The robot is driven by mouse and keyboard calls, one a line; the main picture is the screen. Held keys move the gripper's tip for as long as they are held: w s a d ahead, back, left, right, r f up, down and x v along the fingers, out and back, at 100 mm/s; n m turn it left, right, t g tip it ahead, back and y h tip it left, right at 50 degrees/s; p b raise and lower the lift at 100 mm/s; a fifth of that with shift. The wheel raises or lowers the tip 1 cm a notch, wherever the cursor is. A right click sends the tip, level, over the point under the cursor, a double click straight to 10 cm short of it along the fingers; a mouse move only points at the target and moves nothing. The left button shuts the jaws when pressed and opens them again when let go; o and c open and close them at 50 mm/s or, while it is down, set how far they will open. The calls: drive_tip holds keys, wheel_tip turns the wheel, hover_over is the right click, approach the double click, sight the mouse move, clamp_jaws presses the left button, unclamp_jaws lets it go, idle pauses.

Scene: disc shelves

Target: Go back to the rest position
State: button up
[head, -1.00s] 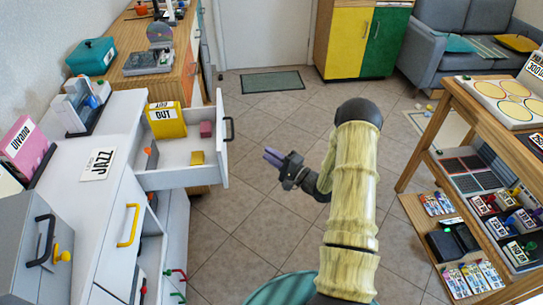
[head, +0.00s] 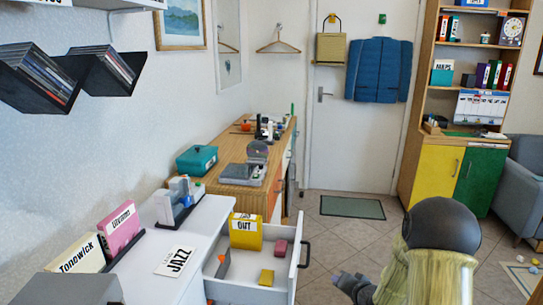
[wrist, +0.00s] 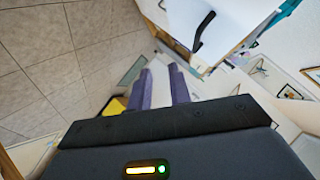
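My gripper (head: 345,280) shows at the bottom of the head view, right of the open drawer and apart from it. Much of it is cut off by the lower edge. In the wrist view its two purple fingers (wrist: 161,80) stand apart with nothing held between them. My arm, in a pale yellow furry sleeve with a dark joint, fills the bottom right of the head view.
The white drawer (head: 247,291) stands open, holding a yellow OUT box (head: 246,232) and small blocks. A white cabinet top (head: 190,225) bears a JAZZ card (head: 175,261) and disc holders. Black disc shelves (head: 40,80) hang on the left wall. Tiled floor (head: 335,235) is free ahead.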

drive_tip(key=s+a+r+n+g+h, duration=0.1)
drive_tip(key=s+a+r+n+g, duration=0.15)
drive_tip(key=s, duration=0.65)
drive_tip(key=s+a+r+n+g+h, duration=0.1)
drive_tip(key=s+r+n+g, duration=0.15)
drive_tip(key=s, duration=0.55)
drive_tip(key=s+a+r+n+g+h, duration=0.1)
drive_tip(key=s+a+r+g, duration=0.2)
drive_tip(key=s, duration=0.6)
wheel_tip(320, 180, up, 21)
drive_tip(key=d+p, duration=0.1)
drive_tip(key=p, duration=2)
drive_tip(key=shift+w+f+g, duration=0.15)
drive_tip(key=shift+w+g, duration=0.15)
drive_tip(key=shift+w, duration=0.1)
drive_tip(key=shift+d, duration=0.15)
